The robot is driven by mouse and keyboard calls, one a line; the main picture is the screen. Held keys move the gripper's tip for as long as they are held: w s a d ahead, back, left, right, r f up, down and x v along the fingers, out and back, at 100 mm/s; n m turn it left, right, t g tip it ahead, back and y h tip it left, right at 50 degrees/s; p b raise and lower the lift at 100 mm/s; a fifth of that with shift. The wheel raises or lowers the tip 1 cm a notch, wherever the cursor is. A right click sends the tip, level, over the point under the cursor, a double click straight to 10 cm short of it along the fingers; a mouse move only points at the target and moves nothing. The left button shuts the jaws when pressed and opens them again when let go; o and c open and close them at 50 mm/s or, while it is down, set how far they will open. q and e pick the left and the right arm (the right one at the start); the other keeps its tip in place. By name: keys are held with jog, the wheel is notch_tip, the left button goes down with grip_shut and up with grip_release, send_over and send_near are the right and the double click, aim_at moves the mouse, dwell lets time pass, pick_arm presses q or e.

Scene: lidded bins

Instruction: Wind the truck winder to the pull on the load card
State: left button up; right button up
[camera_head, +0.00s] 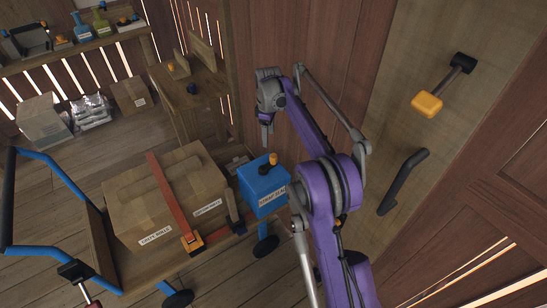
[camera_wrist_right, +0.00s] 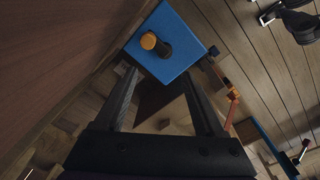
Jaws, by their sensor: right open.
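The hand truck has a blue tube frame (camera_head: 62,172) and carries a strapped cardboard box (camera_head: 135,215). At its right stands a blue box (camera_head: 262,190) with a black crank and orange knob (camera_head: 269,161), apparently the winder. It shows beyond my fingertips in the right wrist view, with the knob (camera_wrist_right: 149,41) on its top. A white label (camera_head: 272,197) is on its front; I cannot read it surely, nor tell which card is the load card. My right gripper (camera_head: 266,122) is open and empty, above and behind the crank, apart from it. My left gripper is not in view.
A red strap (camera_head: 170,195) crosses the cardboard box to an orange-and-black buckle (camera_head: 192,241). A wooden bench (camera_head: 190,92) stands behind. A door with a black handle (camera_head: 403,181) and a yellow-and-black fitting (camera_head: 428,104) is at the right. Floor (camera_head: 225,275) shows in front.

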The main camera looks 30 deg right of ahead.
jog(key=n, duration=0.1)
send_near(273, 155)
jog(key=shift+w+d+g, duration=0.15)
jog(key=shift+g, duration=0.15)
notch_tip(273, 155, down, 11)
jog(key=shift+r, duration=0.2)
grip_shut()
